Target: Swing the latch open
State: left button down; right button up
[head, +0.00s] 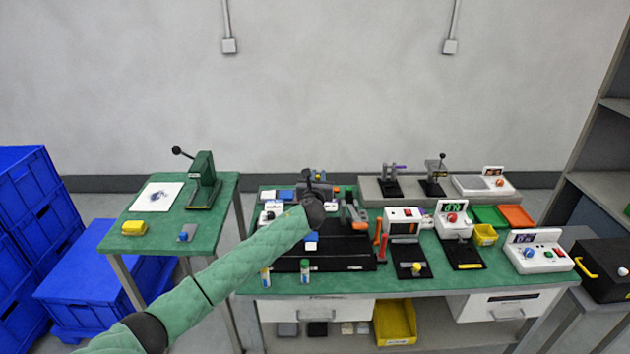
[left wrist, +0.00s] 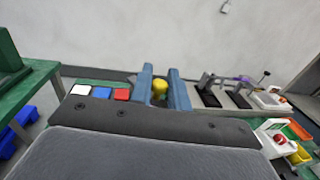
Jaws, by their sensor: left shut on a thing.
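My left gripper (head: 313,190) reaches over the black rack (head: 340,250) near the back of the green bench. In the left wrist view its two blue fingers (left wrist: 161,80) stand on either side of a yellow knob (left wrist: 159,90) and are shut on it. The knob appears to be the latch's handle; the rest of the latch is hidden behind the gripper body and my wrist. In the head view my own arm covers the knob. I cannot tell how far the latch is turned. My right gripper is in neither view.
White, blue and red blocks (left wrist: 101,92) lie left of the fingers. To the right on the bench (head: 350,282) stand a white box device (head: 404,214), toggle clamps (head: 390,183) and a green tray (head: 488,215). A side table (head: 170,239) with a press stands left, across a gap.

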pick_arm(q)
jog(key=y, duration=0.1)
jog(key=n+y, duration=0.2)
jog(key=shift+w+d, duration=0.25)
jog(key=shift+d, duration=0.15)
jog(key=shift+w+d+n+g+y+b, duration=0.15)
jog(key=shift+w+n+g+y+b, duration=0.35)
jog(key=shift+n+g+y+b, duration=0.9)
jog(key=shift+w+d+n+g+y+b, duration=0.1)
jog(key=shift+w+n+g+y+b, duration=0.35)
jog(key=shift+n+y, duration=1.75)
jog(key=shift+w+d+n+g+y+b, duration=0.15)
jog(key=shift+w+n+g+y+b, duration=0.6)
jog(key=shift+y, duration=1.95)
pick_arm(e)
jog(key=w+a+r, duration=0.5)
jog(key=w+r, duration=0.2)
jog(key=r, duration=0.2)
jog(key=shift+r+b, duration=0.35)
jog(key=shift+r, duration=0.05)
pick_arm(q)
jog(key=shift+s, duration=0.25)
jog(key=c, duration=1.5)
grip_release()
jog(key=shift+w, duration=0.1)
jog(key=shift+o, duration=0.2)
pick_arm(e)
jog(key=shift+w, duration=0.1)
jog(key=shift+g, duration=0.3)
